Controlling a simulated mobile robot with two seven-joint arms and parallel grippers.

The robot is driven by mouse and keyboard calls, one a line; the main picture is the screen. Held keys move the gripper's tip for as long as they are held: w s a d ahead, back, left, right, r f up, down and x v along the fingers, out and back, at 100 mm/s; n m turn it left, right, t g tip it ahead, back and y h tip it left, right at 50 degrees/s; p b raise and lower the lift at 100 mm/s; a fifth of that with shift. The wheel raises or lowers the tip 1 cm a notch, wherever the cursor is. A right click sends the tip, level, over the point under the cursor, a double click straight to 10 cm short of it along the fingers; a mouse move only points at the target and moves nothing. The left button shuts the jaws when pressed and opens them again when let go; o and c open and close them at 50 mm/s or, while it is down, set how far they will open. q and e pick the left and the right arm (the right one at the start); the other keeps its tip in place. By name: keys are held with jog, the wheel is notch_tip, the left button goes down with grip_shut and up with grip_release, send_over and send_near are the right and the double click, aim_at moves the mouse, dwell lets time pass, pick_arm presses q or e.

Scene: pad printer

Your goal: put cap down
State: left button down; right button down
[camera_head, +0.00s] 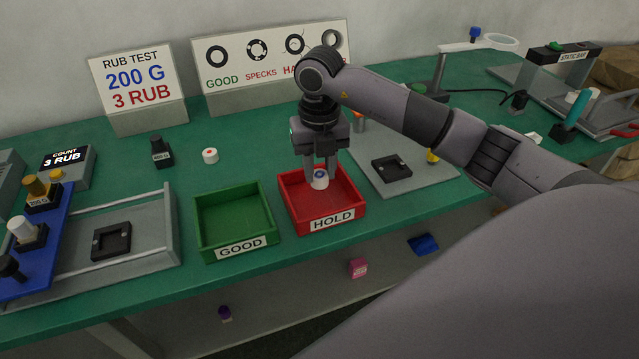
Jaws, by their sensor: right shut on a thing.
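A white cap (320,183) with a blue ring mark on top is between the fingers of my right gripper (320,174). The gripper points down over the red HOLD tray (353,212), and the cap is low inside it. I cannot tell whether the cap touches the tray floor. The green GOOD tray (207,205) to the left is empty. Another white cap with a red mark (210,156) stands on the green bench behind the GOOD tray. My left gripper does not show.
A black weight (161,153) stands left of the red-marked cap. A grey plate with a black fixture (391,169) lies right of the HOLD tray. Sign boards (138,80) stand at the back. A slide with a black holder (111,241) is at left.

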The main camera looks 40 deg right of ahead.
aim_at(319, 174)
jog(key=shift+f, duration=2.35)
jog(key=shift+f, duration=0.15)
jog(key=c, duration=0.8)
grip_release()
